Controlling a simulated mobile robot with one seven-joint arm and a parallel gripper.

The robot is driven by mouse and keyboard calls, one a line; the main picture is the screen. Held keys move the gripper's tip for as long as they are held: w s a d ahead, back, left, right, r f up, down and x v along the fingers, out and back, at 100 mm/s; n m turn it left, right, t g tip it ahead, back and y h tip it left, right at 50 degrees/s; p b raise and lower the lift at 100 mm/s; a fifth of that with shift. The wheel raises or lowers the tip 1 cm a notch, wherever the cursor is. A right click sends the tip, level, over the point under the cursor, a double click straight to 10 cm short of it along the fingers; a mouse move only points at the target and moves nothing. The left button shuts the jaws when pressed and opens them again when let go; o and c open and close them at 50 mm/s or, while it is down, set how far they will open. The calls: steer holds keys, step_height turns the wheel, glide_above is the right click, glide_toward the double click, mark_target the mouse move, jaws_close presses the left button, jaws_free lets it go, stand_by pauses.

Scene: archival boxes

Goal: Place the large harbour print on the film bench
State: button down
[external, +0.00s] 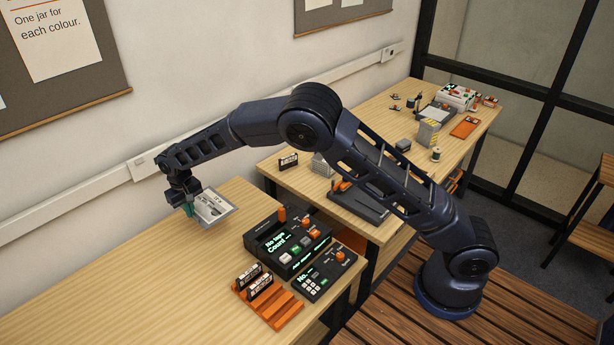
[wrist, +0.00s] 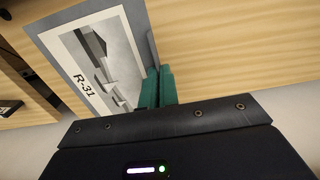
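A flat print (external: 214,209) with a grey border and a white sheet is held at one edge by my gripper (external: 189,209). In the wrist view the print (wrist: 82,75) shows grey block-like shapes and the label "R-31". My gripper's green fingers (wrist: 158,88) are shut on its edge. The print is tilted and hangs above the near wooden bench (external: 130,270), apart from its top. A second wooden bench (external: 375,115) stands further back to the right. I cannot tell from the frames which bench is the film bench.
A black counter device (external: 287,241), a smaller keypad device (external: 325,275) and an orange rack (external: 268,302) holding small labelled pieces stand at the near bench's right end. Its left part is clear. The far bench carries a dark tray (external: 358,205), a grey-yellow box (external: 428,132) and a white machine (external: 457,97).

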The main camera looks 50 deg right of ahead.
mark_target(199, 239)
step_height(199, 239, down, 11)
steer(key=shift+f, duration=0.1)
stand_by(0.5)
steer(key=shift+f, duration=0.15)
steer(key=c, duration=1.7)
jaws_free()
